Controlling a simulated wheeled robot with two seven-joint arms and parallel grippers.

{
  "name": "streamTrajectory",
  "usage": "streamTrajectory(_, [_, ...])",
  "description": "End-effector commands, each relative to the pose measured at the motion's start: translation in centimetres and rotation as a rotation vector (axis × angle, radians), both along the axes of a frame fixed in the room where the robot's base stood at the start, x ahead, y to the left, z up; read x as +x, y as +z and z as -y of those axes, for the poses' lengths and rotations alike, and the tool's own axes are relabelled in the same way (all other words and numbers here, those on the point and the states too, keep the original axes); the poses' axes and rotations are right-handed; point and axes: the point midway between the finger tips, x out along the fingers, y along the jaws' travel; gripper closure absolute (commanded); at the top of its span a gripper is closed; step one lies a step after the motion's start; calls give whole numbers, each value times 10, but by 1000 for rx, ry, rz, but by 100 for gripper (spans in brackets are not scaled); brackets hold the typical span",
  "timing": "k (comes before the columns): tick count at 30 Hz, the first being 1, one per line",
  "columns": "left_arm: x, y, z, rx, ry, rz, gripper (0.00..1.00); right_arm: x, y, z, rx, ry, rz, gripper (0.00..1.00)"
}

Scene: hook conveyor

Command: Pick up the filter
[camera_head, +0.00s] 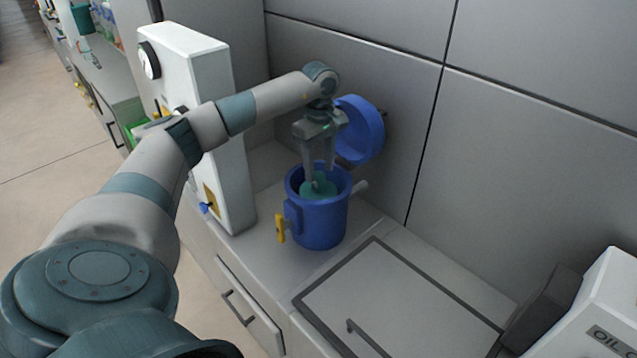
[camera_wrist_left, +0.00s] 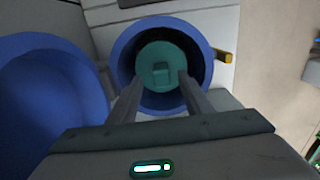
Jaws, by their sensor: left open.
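The filter (camera_head: 318,188) is a teal round piece inside the blue canister (camera_head: 320,225), whose blue lid (camera_head: 361,130) stands open behind it. My left gripper (camera_head: 319,180) points down into the canister's mouth. Whether the fingertips touch the filter I cannot tell. My right gripper is not in view.
A white panel box with a gauge (camera_head: 205,125) stands left of the canister. The grey wall (camera_head: 400,100) is close behind. A yellow handle (camera_head: 281,228) sticks out at the canister's front. A framed hatch (camera_head: 390,300) and an oil box (camera_head: 600,315) lie to the right.

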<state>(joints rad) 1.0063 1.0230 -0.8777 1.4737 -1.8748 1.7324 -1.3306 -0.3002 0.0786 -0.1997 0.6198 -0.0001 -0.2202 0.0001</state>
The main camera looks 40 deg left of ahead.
Motion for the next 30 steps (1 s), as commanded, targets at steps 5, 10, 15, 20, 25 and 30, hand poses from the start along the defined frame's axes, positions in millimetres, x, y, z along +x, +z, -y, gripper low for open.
streamTrajectory(5, [-3, -18, -1, -1, 1, -4, 55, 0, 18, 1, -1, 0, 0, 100])
streamTrajectory(10, [-3, -30, -2, 1, 1, -1, 55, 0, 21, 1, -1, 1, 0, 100])
streamTrajectory(15, [-2, -32, -1, 1, 0, 1, 55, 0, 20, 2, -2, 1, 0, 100])
streamTrajectory(20, [-2, -32, -1, 0, 0, 1, 55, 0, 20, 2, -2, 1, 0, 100])
streamTrajectory(25, [-2, -32, -1, 0, 0, 1, 62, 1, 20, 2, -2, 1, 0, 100])
streamTrajectory(30, [-2, -31, -1, 0, 0, 1, 100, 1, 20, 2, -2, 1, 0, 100])
